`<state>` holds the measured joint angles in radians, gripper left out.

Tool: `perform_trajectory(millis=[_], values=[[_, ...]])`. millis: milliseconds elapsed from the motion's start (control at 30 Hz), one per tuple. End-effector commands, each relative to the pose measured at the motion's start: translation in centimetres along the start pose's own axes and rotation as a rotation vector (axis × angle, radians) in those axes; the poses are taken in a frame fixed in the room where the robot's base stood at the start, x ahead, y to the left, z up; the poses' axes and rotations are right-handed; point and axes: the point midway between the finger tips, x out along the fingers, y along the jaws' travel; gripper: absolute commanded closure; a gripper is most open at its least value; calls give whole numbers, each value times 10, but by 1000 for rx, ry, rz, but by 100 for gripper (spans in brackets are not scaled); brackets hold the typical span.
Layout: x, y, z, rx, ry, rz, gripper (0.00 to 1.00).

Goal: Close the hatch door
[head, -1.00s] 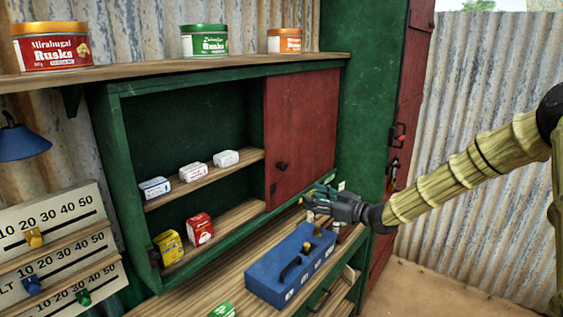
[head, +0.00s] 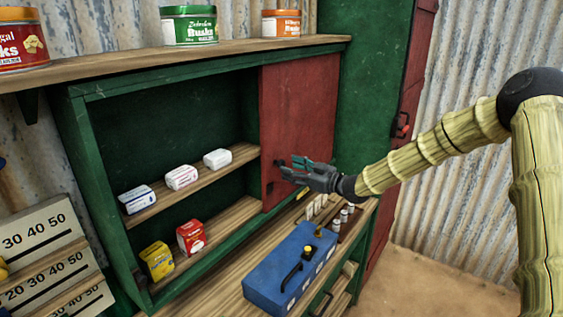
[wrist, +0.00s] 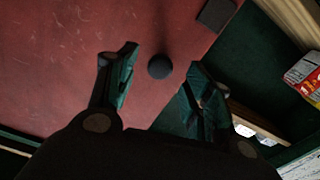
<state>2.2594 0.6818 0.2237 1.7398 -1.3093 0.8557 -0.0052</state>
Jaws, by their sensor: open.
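The hatch door is a red panel (head: 305,105) covering the right part of the green cabinet (head: 85,165); the left part stands open. The door also fills much of the wrist view (wrist: 60,60). Its round dark knob (wrist: 159,66) sits between my fingertips in the wrist view, with space on both sides. My gripper (head: 286,168) is open in front of the door's left part, its fingers pointing at the knob. In the head view the fingertips partly hide the knob. I cannot tell whether they reach around it.
Small boxes stand on the two cabinet shelves, such as a white one (head: 217,158) and a red one (head: 191,237). A blue case (head: 270,279) with a handle and small bottles (head: 343,214) are on the counter below my gripper. Tins (head: 188,25) line the top shelf.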

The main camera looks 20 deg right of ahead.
Motion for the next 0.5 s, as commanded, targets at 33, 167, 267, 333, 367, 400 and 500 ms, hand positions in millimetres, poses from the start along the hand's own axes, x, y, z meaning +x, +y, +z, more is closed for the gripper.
perform_trajectory(millis=[33, 167, 267, 333, 367, 400, 500], values=[[6, 2, -2, -1, -1, 1, 49], [20, 2, -2, -1, -2, 3, 49], [31, 2, -2, -1, -1, 2, 49], [38, 2, -2, -1, -2, 2, 49], [40, 2, -2, -1, -1, 3, 49], [42, 2, -2, -1, -1, 3, 49], [47, 2, -1, 0, -1, 3, 49]])
